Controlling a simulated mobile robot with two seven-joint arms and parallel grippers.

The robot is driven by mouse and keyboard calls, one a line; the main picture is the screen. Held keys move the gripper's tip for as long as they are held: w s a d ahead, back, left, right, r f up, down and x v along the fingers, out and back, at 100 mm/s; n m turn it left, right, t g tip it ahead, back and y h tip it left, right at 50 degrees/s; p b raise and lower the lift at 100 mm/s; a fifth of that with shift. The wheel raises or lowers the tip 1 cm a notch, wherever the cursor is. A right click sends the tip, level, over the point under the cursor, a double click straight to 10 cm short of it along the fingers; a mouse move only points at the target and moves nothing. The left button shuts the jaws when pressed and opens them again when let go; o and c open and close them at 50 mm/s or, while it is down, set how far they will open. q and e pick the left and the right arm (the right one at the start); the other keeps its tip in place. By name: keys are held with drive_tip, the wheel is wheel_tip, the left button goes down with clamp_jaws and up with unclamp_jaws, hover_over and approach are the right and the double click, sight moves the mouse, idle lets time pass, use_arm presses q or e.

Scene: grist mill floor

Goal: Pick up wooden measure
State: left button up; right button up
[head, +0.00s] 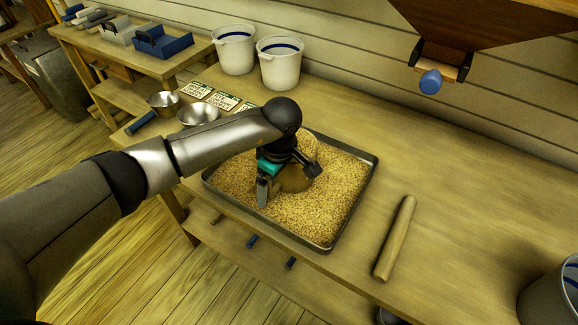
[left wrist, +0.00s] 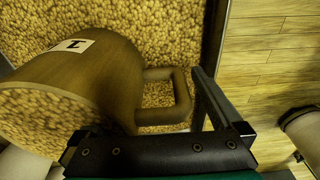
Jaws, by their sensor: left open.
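The wooden measure (head: 293,181) sits in the grain of a metal tray (head: 372,185), partly hidden under my left gripper. In the left wrist view the brown cylindrical measure (left wrist: 105,70) shows a white label, a square side handle and a grain-filled mouth at lower left. My left gripper (head: 287,187) is open over it, pointing down. In the wrist view one finger is just right of the handle; the other is mostly hidden by the measure. I cannot tell whether they touch. My right gripper is in neither view.
A wooden rod (head: 395,238) lies right of the tray. Two white buckets (head: 279,63), metal bowls (head: 198,112) and cards (head: 223,99) stand or lie behind it. A chute with a blue knob (head: 430,82) hangs above. The right-hand bench is mostly clear.

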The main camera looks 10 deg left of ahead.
use_arm(q)
drive_tip(key=shift+f, duration=0.35)
drive_tip(key=shift+c, duration=0.2)
clamp_jaws()
idle(0.4)
drive_tip(key=shift+w+r, duration=0.1)
drive_tip(key=shift+r, duration=0.05)
